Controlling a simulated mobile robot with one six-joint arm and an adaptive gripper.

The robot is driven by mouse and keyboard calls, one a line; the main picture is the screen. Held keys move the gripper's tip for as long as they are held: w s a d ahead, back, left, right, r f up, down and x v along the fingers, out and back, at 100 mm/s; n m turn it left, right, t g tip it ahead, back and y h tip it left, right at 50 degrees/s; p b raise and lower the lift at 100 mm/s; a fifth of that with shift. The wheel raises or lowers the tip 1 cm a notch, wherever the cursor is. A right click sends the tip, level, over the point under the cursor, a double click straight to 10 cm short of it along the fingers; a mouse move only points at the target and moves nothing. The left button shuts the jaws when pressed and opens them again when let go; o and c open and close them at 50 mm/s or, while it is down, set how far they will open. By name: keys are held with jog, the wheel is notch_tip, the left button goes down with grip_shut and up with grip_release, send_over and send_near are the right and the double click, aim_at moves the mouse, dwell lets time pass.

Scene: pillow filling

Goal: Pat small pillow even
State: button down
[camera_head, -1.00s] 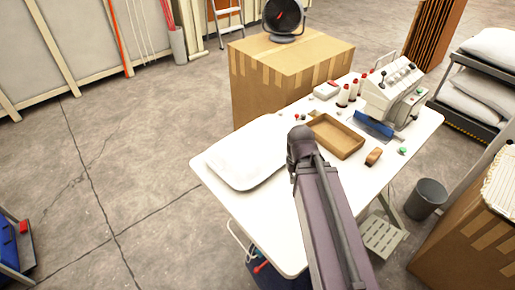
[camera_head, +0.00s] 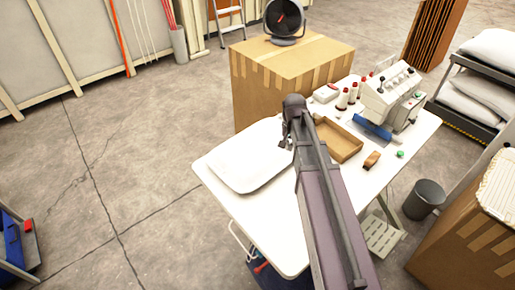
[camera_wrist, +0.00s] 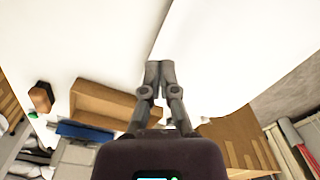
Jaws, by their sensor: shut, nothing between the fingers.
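The small white pillow (camera_head: 240,160) lies flat on the left end of the white table (camera_head: 262,222). In the wrist view the pillow (camera_wrist: 245,50) fills the upper right, and its edge runs close by my fingertips. My gripper (camera_head: 287,141) is at the pillow's right side in the head view, partly hidden by my arm. In the wrist view my gripper (camera_wrist: 159,67) is shut and empty, its two fingers together. Whether the fingertips touch the pillow cannot be told.
A cardboard tray (camera_head: 340,140) lies right of the pillow, with a brown brush (camera_head: 371,160) beside it. A sewing machine (camera_head: 388,98) and thread spools (camera_head: 347,97) stand at the table's far end. A large carton (camera_head: 285,75) with a fan stands behind the table.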

jog(key=w+r+m+p, duration=0.3)
jog(key=w+r+m, duration=0.1)
jog(key=w, duration=1.1)
jog(key=shift+w+m, duration=0.15)
jog(key=shift+m, duration=0.65)
jog(key=shift+f, duration=0.1)
notch_tip(320, 180, down, 8)
jog(key=b, duration=0.7)
jog(key=shift+b, duration=0.35)
jog(key=shift+f+b, duration=1.25)
jog(key=shift+b, duration=0.2)
notch_tip(320, 180, up, 4)
jog(key=p, duration=0.4)
jog(key=shift+r+p, duration=0.25)
jog(key=shift+p, duration=0.05)
jog(key=shift+f, duration=0.15)
